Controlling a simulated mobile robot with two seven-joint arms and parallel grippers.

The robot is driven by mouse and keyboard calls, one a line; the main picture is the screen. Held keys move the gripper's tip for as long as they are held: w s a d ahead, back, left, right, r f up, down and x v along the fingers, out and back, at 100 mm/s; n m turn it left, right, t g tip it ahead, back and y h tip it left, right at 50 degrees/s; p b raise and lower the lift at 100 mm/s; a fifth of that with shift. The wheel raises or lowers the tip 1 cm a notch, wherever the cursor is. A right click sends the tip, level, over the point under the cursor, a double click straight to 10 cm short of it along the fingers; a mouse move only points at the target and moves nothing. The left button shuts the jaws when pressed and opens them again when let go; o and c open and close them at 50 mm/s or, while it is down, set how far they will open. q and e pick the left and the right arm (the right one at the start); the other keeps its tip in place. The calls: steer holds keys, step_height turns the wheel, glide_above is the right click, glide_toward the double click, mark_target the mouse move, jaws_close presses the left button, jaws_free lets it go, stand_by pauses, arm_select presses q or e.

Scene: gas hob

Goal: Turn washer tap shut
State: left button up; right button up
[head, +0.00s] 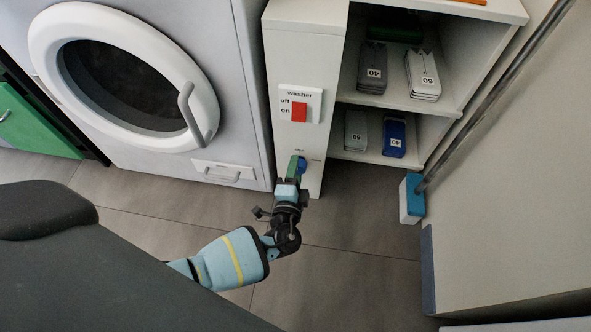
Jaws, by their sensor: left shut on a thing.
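The washer tap (302,166) is a small blue and green fitting low on the front of the white cabinet's side panel. Tiny labels sit above it and to its right, too small to read. My left gripper (296,175) reaches up to the tap from below and is shut on it. The gripper hides part of the tap, and I cannot tell exactly how its handle is turned. My right gripper is not in view.
A washer switch plate (301,104) with a red rocker is above the tap. The washing machine (190,60) stands left. Shelves (400,101) with numbered boxes are right, near a blue-and-white mop-like tool (411,200). The floor (345,260) is clear.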

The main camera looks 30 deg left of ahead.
arm_select(q)
steer(key=shift+s, duration=0.1)
stand_by(0.3)
steer(key=o, duration=1)
steer(key=shift+c, duration=0.2)
steer(key=p+v, duration=0.2)
steer(key=v, duration=0.5)
steer(key=shift+s+p, duration=0.3)
steer(key=shift+s, duration=0.05)
steer(key=shift+d, duration=0.1)
